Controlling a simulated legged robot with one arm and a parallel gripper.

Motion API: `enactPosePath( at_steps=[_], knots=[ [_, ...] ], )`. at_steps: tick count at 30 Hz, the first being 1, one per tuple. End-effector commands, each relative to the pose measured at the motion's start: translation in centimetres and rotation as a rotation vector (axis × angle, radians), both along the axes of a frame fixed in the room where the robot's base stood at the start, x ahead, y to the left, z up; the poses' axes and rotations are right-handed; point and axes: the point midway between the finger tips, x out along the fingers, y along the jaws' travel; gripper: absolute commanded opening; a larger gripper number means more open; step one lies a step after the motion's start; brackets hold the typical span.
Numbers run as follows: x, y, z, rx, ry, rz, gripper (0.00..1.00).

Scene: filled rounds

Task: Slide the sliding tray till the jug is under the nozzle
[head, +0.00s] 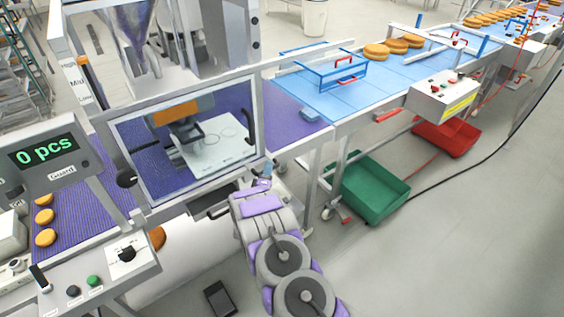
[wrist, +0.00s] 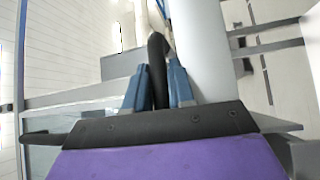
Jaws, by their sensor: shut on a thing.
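In the head view, a white tray (head: 222,152) shows behind the clear guard window. A small greyish shape on it may be the jug, but its outline is unclear. Left of it, a dark fitting (head: 184,130) hangs below an orange block; it may be the nozzle. My gripper (head: 265,172) is by the lower right corner of the guard. In the wrist view its blue fingers are closed on either side of a black curved handle (wrist: 157,65). I cannot tell which part this handle belongs to.
The guard frame (head: 262,95) has a black handle on its right side. A display (head: 45,152) reads 0 pcs. A purple belt (head: 285,105) leads to a blue conveyor (head: 395,75) with patties. A green crate (head: 372,190) and a red crate (head: 445,138) stand below. Floor to the lower right is clear.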

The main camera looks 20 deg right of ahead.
Motion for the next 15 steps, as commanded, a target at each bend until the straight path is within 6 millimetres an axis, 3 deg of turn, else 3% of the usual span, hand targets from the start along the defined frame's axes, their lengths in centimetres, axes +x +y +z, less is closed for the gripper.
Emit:
enactPosePath(
  at_steps=[15],
  knots=[
    [-0.57, 1.4, -0.39, 0.007, 0.006, 0.003, 0.0]
  ],
)
